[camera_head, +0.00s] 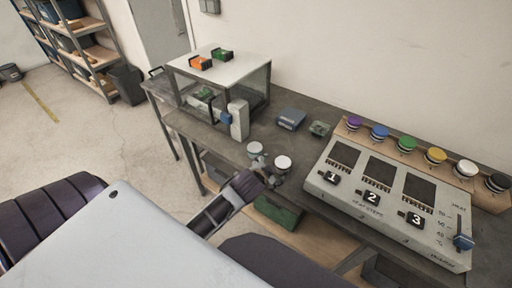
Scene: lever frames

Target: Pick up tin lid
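Two small pale round pieces are near the front edge of the dark workbench (318,208), left of the numbered panel. One is a white-topped disc (283,162); the other is a greyer disc (254,148). Either could be the tin lid; I cannot tell which.
A grey numbered panel (335,202) fills the bench's right side, with several coloured-lid tins behind it. A glass-sided box (215,58) stands at left. A blue box (291,117) and small grey-green item (319,128) lie behind. A green crate (277,212) is below.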

